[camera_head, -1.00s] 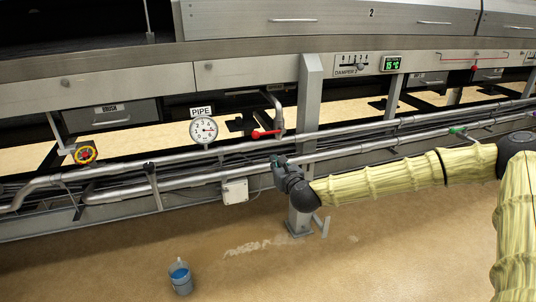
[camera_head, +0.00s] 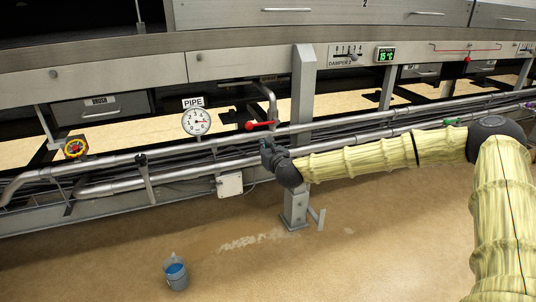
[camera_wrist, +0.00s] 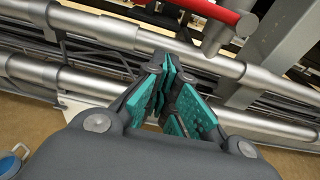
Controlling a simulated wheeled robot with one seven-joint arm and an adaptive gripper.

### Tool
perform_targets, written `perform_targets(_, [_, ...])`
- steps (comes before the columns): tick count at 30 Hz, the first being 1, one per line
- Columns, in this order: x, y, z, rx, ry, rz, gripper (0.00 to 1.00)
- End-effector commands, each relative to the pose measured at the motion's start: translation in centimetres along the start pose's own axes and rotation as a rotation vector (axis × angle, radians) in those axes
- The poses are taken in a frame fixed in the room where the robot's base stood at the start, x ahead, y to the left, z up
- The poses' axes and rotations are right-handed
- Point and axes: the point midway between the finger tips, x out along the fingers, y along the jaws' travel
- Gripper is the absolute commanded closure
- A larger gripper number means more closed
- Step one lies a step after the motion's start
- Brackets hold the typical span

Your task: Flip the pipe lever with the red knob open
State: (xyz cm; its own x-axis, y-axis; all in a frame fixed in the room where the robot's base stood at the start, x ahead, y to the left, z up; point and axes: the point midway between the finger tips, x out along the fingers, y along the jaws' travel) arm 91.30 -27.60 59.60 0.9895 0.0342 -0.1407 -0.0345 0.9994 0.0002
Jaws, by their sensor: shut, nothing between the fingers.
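The red lever (camera_head: 260,125) sits on a grey bent pipe beside the round PIPE gauge (camera_head: 196,121), its handle pointing left and nearly level. In the wrist view the red lever (camera_wrist: 222,14) crosses the upper right, beyond my fingertips. My gripper (camera_head: 266,147) is just below the lever in the head view, apart from it. In the wrist view my gripper (camera_wrist: 172,85) has its teal-padded fingers together, with nothing held.
Long horizontal pipes (camera_head: 350,128) run behind my gripper. A grey post (camera_head: 303,95) stands just right of the lever. A yellow-red valve wheel (camera_head: 75,148) is at left, and a green-handled lever (camera_head: 452,122) at right. A blue-filled bucket (camera_head: 175,272) stands on the floor.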

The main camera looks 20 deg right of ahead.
Motion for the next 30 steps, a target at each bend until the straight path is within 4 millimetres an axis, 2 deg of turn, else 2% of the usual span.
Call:
perform_targets(7, [3.1, 0.0, 0.1, 0.000, -0.002, -0.001, 1.00])
perform_targets(18, [1.8, 0.0, 3.1, 0.000, -0.002, 0.000, 1.00])
perform_targets(30, [1.5, 0.0, 3.8, 0.000, 0.000, 0.000, 1.00])
